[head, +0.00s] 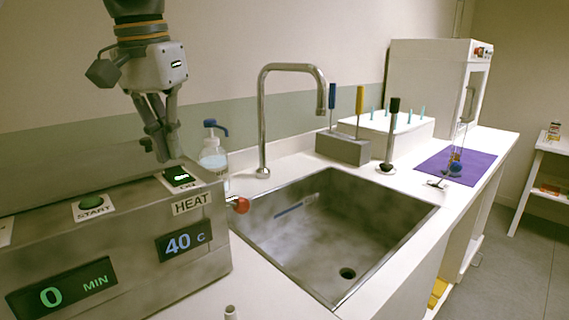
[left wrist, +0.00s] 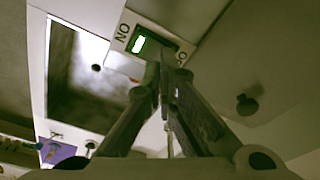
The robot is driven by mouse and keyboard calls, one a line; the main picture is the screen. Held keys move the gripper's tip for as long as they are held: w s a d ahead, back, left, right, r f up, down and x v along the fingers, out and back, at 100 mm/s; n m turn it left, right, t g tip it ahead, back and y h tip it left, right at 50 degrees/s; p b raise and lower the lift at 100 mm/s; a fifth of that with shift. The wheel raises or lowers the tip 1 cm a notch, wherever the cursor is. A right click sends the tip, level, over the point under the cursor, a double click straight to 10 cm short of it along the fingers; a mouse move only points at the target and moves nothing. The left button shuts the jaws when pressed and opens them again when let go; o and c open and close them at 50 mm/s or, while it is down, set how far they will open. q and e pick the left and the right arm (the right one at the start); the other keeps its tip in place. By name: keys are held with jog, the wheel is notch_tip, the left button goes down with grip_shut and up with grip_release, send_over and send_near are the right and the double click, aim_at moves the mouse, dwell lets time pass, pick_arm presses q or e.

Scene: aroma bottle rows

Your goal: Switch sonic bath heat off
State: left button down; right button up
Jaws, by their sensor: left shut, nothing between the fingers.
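The sonic bath (head: 130,265) is a grey metal box at the lower left of the head view. Its heat switch (head: 182,178) is a dark rocker with a lit green part, on the top edge above the HEAT label (head: 192,203). The heat display (head: 185,242) reads 40 C. My left gripper (head: 163,157) is shut and empty, pointing down just behind the switch. In the left wrist view, the green-lit switch (left wrist: 147,45) shows ON lettering on one side; my left gripper (left wrist: 166,62) covers part of the other end. I cannot tell whether it touches. My right gripper is not in view.
A red-knobbed valve (head: 238,205), a pump bottle (head: 213,160) and a steel sink (head: 335,282) with a tall faucet (head: 262,120) stand to the right.

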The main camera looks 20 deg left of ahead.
aim_at(174, 170)
pick_arm(q)
jog(key=shift+f, duration=1.05)
dwell(0.4)
jog(key=shift+r, duration=3.55)
